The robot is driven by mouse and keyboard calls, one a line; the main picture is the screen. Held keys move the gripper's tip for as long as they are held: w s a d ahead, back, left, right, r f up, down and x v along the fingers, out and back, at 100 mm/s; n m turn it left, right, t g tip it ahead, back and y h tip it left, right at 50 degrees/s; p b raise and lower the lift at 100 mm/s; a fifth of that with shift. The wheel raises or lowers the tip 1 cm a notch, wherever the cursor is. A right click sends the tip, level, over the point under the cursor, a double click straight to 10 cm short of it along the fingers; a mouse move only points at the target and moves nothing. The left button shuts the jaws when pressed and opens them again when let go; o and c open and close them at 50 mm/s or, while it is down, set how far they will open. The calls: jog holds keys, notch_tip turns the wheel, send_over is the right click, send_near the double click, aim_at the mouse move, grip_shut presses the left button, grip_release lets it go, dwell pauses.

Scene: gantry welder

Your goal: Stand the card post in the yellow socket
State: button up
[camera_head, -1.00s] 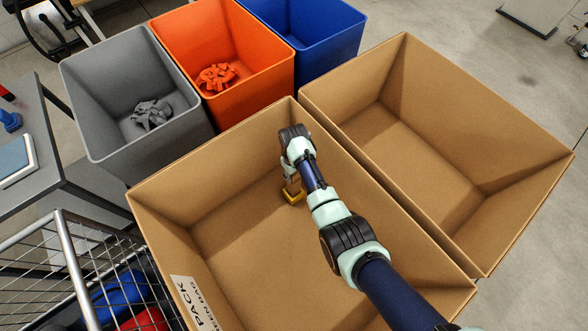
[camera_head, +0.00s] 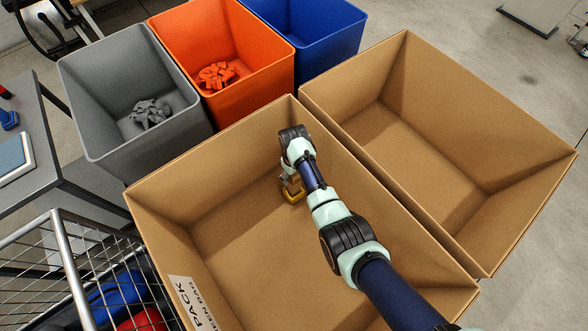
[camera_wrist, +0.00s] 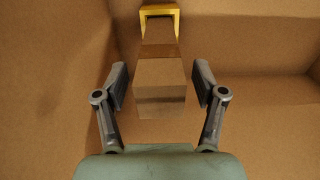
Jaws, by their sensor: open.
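The card post (camera_wrist: 160,88) is a brown, square-sided block, and its near end lies between my fingers in the wrist view. Its far end runs to the yellow socket (camera_wrist: 160,10), whose walls show around that end; how deep it sits is hidden. In the head view the post (camera_head: 294,186) looks upright at the yellow socket (camera_head: 292,198), on the floor of the near cardboard box. My gripper (camera_wrist: 160,78) is open, with a finger on each side of the post and a visible gap to both. In the head view my arm partly covers the post and socket.
The near cardboard box (camera_head: 225,255) has tall walls around my gripper, and its floor is otherwise clear. A second, empty cardboard box (camera_head: 430,140) stands to the right. Grey (camera_head: 85,110), orange (camera_head: 250,95) and blue (camera_head: 335,40) bins stand behind. A wire basket (camera_head: 60,240) is at left.

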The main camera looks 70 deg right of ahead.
notch_tip(320, 180, up, 12)
jog(key=shift+r, duration=0.1)
dwell(0.5)
jog(key=w+a+r+n+t+h+p, duration=0.1)
jog(key=w+a+r+n+t+p, duration=0.15)
jog(key=w+a+r+p, duration=0.55)
jog(key=w+a+r+n+t+h+p, duration=0.1)
jog(key=w+a+r+t+h+p, duration=0.25)
jog(key=a+r, duration=0.85)
jog(key=s+a+r+n+t+y+p, duration=0.25)
jog(key=a+r+t+y+p, duration=0.3)
jog(key=a+r, duration=1.35)
notch_tip(320, 180, up, 38)
jog(key=t+h+p, duration=0.1)
jog(key=p, duration=3.6)
jog(key=shift+w+a+p, duration=0.15)
jog(key=shift+w+p, duration=0.05)
jog(key=shift+p, duration=0.15)
